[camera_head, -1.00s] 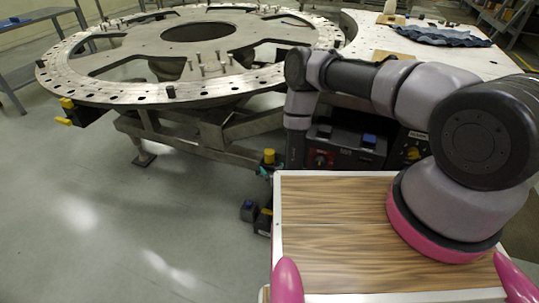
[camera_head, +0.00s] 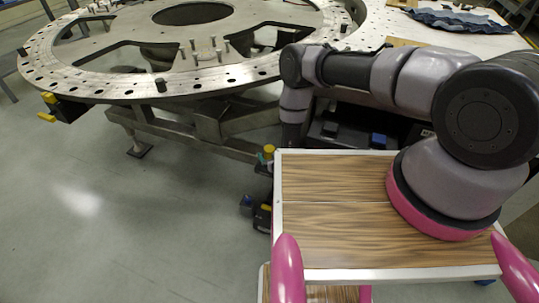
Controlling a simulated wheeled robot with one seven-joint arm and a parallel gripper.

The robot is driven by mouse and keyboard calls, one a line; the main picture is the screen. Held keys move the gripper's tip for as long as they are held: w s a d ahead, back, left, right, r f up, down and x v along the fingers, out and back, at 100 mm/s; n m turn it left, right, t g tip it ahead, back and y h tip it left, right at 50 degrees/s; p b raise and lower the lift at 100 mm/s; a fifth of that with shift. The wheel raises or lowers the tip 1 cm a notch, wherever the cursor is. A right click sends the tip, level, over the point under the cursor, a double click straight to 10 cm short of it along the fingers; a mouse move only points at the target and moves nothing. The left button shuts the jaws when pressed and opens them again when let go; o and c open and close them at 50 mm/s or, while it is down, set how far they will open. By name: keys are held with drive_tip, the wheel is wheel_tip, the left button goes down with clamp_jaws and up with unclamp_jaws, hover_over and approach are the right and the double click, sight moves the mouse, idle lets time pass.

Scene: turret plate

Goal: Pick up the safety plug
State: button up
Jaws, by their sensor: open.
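I cannot tell for certain which object is the safety plug. A small dark plug (camera_head: 160,85) stands in the near rim of the round metal turret plate (camera_head: 100,88). Another small dark peg (camera_head: 344,28) stands at the plate's right rim.
Several upright pins (camera_head: 208,50) stand on the plate. A black box with yellow parts (camera_head: 62,107) hangs at its left rim. Dark control boxes (camera_head: 350,133) sit behind my top. A white table (camera_head: 450,45) holds a blue cloth (camera_head: 455,19). The floor (camera_head: 130,220) at left is clear.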

drive_tip(key=x, duration=0.5)
drive_tip(key=shift+w+d+r, duration=0.1)
drive_tip(key=shift+w+r, duration=0.05)
drive_tip(key=shift+w, duration=0.1)
clamp_jaws()
